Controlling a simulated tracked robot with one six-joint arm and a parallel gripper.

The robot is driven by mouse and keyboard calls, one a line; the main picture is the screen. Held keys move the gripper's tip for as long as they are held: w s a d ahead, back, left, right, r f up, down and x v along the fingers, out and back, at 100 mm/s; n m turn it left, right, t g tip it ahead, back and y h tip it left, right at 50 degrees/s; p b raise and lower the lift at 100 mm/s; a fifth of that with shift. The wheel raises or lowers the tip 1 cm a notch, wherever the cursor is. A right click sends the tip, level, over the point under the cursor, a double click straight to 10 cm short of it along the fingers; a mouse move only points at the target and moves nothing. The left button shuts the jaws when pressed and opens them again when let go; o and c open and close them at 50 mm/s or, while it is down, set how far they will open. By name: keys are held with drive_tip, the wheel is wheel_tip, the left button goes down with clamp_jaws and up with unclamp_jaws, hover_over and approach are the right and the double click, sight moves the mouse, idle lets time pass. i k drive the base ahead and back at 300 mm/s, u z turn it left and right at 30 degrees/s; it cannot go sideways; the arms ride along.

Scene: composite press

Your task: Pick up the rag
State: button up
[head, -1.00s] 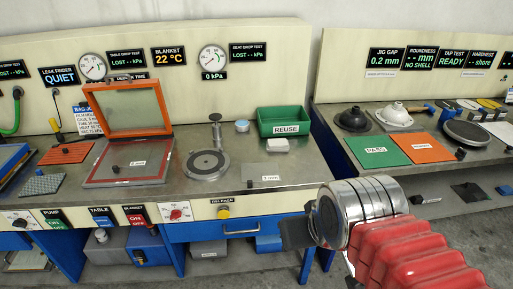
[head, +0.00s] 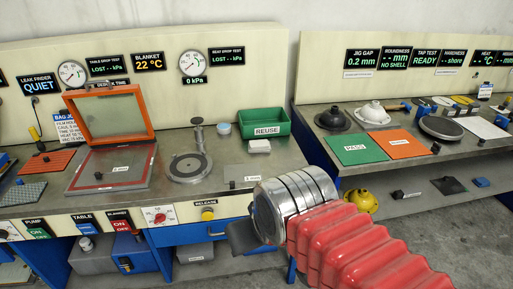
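No object is plainly marked as the rag. A small white folded-looking item (head: 259,146) lies on the left bench just in front of the green REUSE bin (head: 264,122); it may be the rag, but I cannot tell. A grey-blue checked cloth-like piece (head: 22,193) lies flat at the bench's far left. My gripper (head: 243,237) shows as a dark part beyond the silver wrist, in front of the bench's front edge and to the right of the RELEASE button. The wrist partly hides it, so its opening and any contents cannot be seen.
An orange-framed hinged lid (head: 108,86) stands open on the left bench, beside a round plate with a post (head: 188,166). A gap separates the left bench from the right bench (head: 313,145). A yellow round object (head: 361,201) sits below the right bench.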

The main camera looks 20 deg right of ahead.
sight(261, 145)
drive_tip(key=z, duration=0.05)
drive_tip(key=i, duration=1)
drive_tip(key=u, duration=0.05)
